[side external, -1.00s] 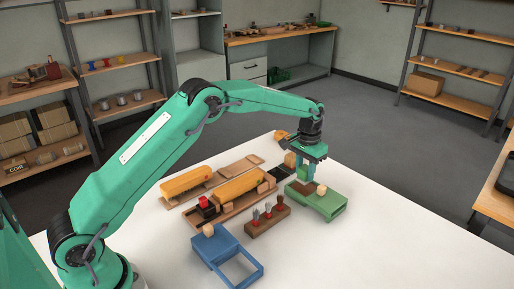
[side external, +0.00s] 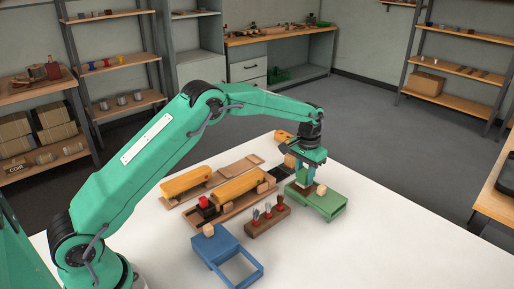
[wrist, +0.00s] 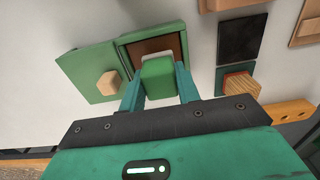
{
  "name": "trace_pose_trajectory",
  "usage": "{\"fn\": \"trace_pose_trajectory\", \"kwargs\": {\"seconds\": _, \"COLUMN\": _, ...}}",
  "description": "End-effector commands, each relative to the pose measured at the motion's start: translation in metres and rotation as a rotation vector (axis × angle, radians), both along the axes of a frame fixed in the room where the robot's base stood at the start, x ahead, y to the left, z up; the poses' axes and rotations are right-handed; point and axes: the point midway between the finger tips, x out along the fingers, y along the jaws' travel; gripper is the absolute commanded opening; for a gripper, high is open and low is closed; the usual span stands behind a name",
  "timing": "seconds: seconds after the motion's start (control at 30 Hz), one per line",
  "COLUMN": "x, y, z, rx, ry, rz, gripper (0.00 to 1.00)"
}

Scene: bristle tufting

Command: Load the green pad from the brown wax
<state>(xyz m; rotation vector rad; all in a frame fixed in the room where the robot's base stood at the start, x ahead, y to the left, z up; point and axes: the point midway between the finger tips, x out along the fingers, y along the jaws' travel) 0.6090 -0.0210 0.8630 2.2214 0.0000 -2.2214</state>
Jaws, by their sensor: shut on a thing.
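My gripper (wrist: 159,88) is shut on the green pad (wrist: 158,80), a small green block with a pale layer at its far edge. The brown wax (wrist: 172,44) lies in an open recess of a green box (wrist: 90,68), and the pad is over or at its near part. Whether the pad touches the wax cannot be told. In the side view my gripper (side external: 306,176) is low over the left part of the green box (side external: 328,207), and the wax is mostly hidden there.
A lid with a wooden knob (wrist: 108,83) covers the box's other part. A black pad (wrist: 240,40) and a wooden knob on a red and green base (wrist: 241,86) stand to the right. A tool rack (side external: 266,220) and a blue box (side external: 215,245) stand nearby.

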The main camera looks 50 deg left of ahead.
Motion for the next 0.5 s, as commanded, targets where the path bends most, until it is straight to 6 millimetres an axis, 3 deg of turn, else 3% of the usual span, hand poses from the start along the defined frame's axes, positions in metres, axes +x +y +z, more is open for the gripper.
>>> {"fn": "trace_pose_trajectory", "kwargs": {"seconds": 0.5, "x": 0.0001, "y": 0.0000, "z": -0.0033, "rx": 0.000, "ry": 0.000, "rz": 0.000, "gripper": 0.14}}
